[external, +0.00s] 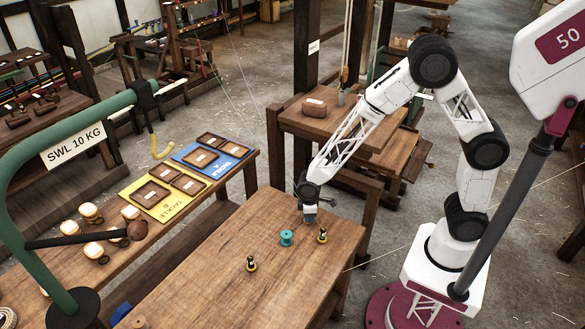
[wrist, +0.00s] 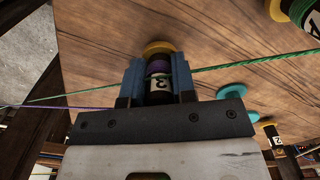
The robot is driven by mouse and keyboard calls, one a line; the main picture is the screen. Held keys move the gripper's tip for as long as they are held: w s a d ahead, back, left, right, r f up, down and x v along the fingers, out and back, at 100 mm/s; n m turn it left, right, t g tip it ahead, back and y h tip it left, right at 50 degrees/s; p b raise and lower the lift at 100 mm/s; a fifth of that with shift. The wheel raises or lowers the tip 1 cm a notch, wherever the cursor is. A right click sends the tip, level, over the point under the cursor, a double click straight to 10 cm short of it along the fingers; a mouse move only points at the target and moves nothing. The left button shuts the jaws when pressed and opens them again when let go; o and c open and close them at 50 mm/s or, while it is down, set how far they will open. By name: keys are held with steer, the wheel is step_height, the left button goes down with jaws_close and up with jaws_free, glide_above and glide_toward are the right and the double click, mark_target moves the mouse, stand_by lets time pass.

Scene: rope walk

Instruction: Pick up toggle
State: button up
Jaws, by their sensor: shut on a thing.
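My gripper (external: 309,212) is low over the right half of the near wooden table. In the wrist view its two blue fingers (wrist: 158,82) are shut on a black bobbin-like piece (wrist: 158,86). That piece has a gold end, a purple band and a white label that looks like a 3. Two similar black-and-gold pieces stand on the table, one at the front (external: 251,264) and one right of the gripper (external: 322,236). A teal spool (external: 286,238) stands between them. I cannot tell which piece is the toggle.
A green cord (wrist: 260,61) runs across the wrist view behind the fingers, and a purple line (wrist: 60,107) lies left. A side bench holds a blue tray board (external: 208,160), a yellow one (external: 158,192) and pale-topped pieces (external: 92,213). A green tubular frame (external: 75,130) rises left.

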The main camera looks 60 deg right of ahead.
steer(key=shift+r, duration=0.1)
steer(key=shift+r, duration=0.7)
steer(key=shift+s+d+r, duration=0.1)
steer(key=shift+s+r, duration=0.15)
steer(key=shift+r, duration=0.3)
steer(key=shift+s+d+r, duration=0.1)
steer(key=shift+s+r, duration=0.15)
steer(key=shift+r, duration=0.25)
steer(key=s+d, duration=0.1)
steer(key=s, duration=0.3)
steer(key=s+d+r, duration=0.1)
steer(key=s+d, duration=0.1)
steer(key=s, duration=0.3)
steer(key=s+d, duration=0.2)
steer(key=s, duration=0.3)
steer(key=shift+r, duration=0.15)
steer(key=w+a+r+n, duration=0.1)
steer(key=w+a+r, duration=0.2)
steer(key=a, duration=0.8)
step_height(320, 180, up, 3)
steer(key=shift+a+f+n, duration=0.2)
steer(key=shift+n, duration=0.1)
steer(key=shift+w, duration=0.2)
